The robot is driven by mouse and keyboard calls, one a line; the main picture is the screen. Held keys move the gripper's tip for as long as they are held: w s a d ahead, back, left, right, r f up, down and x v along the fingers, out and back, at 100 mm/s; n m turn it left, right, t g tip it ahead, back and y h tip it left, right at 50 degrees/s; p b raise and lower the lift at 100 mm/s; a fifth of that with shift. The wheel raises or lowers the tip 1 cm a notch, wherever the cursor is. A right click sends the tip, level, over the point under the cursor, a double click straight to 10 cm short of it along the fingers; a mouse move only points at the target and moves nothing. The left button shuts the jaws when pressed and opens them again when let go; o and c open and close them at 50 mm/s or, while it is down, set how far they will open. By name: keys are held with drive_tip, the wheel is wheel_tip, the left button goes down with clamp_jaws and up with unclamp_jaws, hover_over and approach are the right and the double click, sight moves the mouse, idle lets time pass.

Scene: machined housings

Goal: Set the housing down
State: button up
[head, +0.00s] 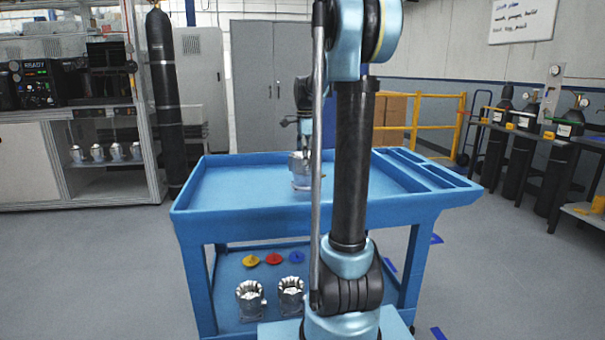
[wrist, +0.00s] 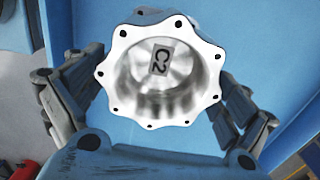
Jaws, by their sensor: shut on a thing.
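A silver machined housing (wrist: 158,75) fills the middle of the wrist view, its scalloped bolt-holed flange towards the camera and a "C2" label inside. My gripper (wrist: 160,100) is shut on it, one finger on each side. In the head view the housing (head: 300,172) is at the top of the blue cart (head: 225,187), partly hidden behind my arm. I cannot tell whether its base touches the cart's top. My gripper (head: 301,140) is just above it there, small and partly hidden.
The cart's top is otherwise clear, with slotted compartments (head: 425,168) along its right. Its lower shelf (head: 228,290) holds two housings (head: 250,299) and yellow, red and blue discs (head: 273,258). Several housings (head: 97,152) stand on a shelf at left. A dark gas cylinder (head: 163,95) stands behind.

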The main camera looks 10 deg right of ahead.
drive_tip(key=shift+f, duration=2.35)
drive_tip(key=o, duration=1.7)
wheel_tip(320, 180, up, 12)
drive_tip(key=n, duration=0.4)
approach(305, 169)
drive_tip(key=s+d+f, duration=0.1)
drive_tip(key=s+f, duration=0.2)
drive_tip(key=s, duration=0.1)
drive_tip(key=s+f+n, duration=0.4)
drive_tip(key=s+f, duration=0.3)
drive_tip(key=s, duration=0.1)
drive_tip(key=s+f+n+t, duration=0.1)
drive_tip(key=s+f+n, duration=0.4)
drive_tip(key=s+f, duration=0.2)
drive_tip(key=s+f+n+t, duration=0.1)
drive_tip(key=s+f+n, duration=0.4)
drive_tip(key=s+f, duration=0.3)
drive_tip(key=shift+s+a, duration=0.2)
drive_tip(key=shift+s, duration=0.4)
drive_tip(key=shift+s+a, duration=0.2)
drive_tip(key=shift+s, duration=0.35)
